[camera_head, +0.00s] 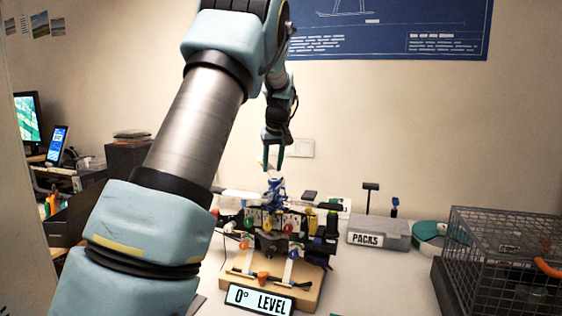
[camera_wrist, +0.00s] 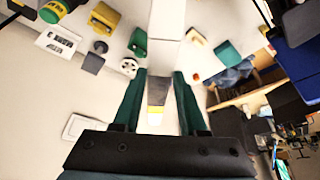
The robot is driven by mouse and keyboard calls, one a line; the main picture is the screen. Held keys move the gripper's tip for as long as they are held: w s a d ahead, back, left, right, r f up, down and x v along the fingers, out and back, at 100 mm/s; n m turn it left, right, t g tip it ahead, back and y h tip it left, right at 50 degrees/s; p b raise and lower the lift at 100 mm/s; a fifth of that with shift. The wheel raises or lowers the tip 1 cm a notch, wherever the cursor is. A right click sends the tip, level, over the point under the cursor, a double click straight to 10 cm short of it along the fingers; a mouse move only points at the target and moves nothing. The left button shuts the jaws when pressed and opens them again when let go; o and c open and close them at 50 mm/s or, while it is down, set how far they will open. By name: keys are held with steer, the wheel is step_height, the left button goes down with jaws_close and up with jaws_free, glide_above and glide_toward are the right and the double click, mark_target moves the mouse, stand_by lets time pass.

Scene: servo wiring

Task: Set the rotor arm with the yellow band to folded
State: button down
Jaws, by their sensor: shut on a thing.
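The white rotor arm (camera_wrist: 165,45) runs down the middle of the wrist view, with a yellow band (camera_wrist: 156,97) near its close end. My gripper (camera_wrist: 159,76) is shut on this arm, one green finger on each side. In the head view my gripper (camera_head: 273,163) points down above the dark drone frame (camera_head: 266,238), and a small pale, yellowish tip shows beside its fingers. The frame sits on a wooden stand (camera_head: 250,279). The rotor arm's hinge and exact angle cannot be made out. A white arm (camera_head: 240,196) shows at the frame's left side.
A "0° LEVEL" sign (camera_head: 259,300) stands in front of the stand. A grey "PACKS" box (camera_head: 379,234) and a wire cage (camera_head: 505,262) are to the right. A round green-rimmed tray (camera_head: 430,232) lies between them. Bare table shows between stand and cage.

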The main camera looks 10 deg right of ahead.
steer(key=s+a+n+g+y+p, duration=0.2)
steer(key=s+a+n, duration=0.4)
steer(key=n, duration=0.6)
steer(key=shift+s+a+g+y+p, duration=0.15)
steer(key=shift+a+g+y+p, duration=0.25)
steer(key=shift+a+y+p, duration=0.6)
steer(key=shift+a, duration=0.15)
steer(key=shift+c, duration=2.2)
jaws_free()
steer(key=b+v, duration=0.2)
steer(key=v, duration=0.8)
steer(key=shift+r, duration=0.45)
steer(key=shift+s, duration=0.2)
